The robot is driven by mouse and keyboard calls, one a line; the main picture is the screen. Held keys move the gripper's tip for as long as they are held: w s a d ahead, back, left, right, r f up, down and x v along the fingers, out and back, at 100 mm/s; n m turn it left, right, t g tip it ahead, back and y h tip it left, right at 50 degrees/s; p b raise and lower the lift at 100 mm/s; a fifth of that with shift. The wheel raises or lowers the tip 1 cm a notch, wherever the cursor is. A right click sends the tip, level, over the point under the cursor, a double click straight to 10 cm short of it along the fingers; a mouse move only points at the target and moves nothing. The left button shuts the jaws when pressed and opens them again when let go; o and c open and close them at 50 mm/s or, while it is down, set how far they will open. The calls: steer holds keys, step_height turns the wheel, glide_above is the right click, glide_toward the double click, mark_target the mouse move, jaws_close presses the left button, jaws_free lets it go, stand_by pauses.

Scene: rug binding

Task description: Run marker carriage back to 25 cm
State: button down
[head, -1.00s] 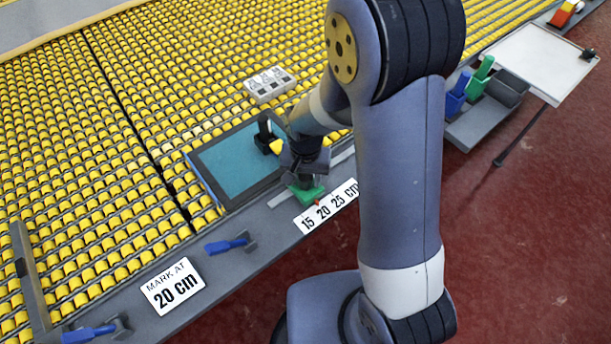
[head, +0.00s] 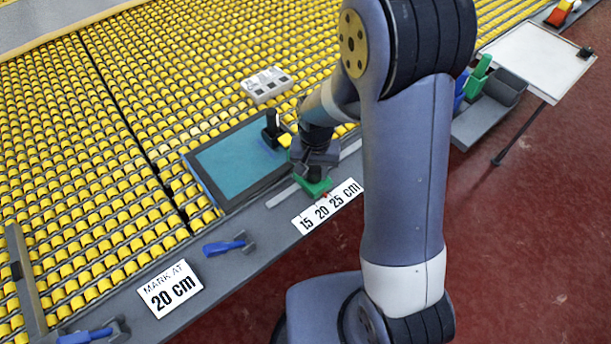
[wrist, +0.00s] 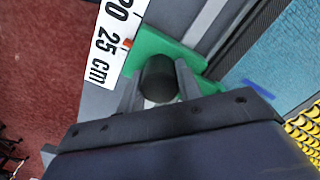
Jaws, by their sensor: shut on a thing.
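The green marker carriage (head: 316,187) sits on its rail at the table edge and also shows in the wrist view (wrist: 160,42). Its black round knob (wrist: 157,72) stands between the fingers of my gripper (wrist: 160,88). My gripper (head: 315,172) is shut on the knob, pointing down. The carriage's small red pointer (wrist: 127,43) lies beside the 25 on the white scale label (wrist: 104,45), perhaps slightly toward the 20 side. The label reads 15, 20, 25 cm in the head view (head: 328,207). A white card (head: 170,289) reads "MARK AT 20 cm".
A teal panel (head: 240,163) with a black upright piece (head: 270,130) lies beside the rail. Blue clamps (head: 224,247) sit along the table edge. A white block (head: 266,86) rests on the yellow rollers. Grey bins (head: 488,112) and a white side table (head: 540,60) stand right.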

steer(key=shift+w+d, duration=0.55)
steer(key=shift+d, duration=0.2)
steer(key=c, duration=1)
jaws_free()
steer(key=shift+d, duration=0.15)
steer(key=shift+r, duration=0.1)
step_height(320, 180, up, 11)
steer(key=shift+b, duration=0.3)
steer(key=shift+f, duration=0.3)
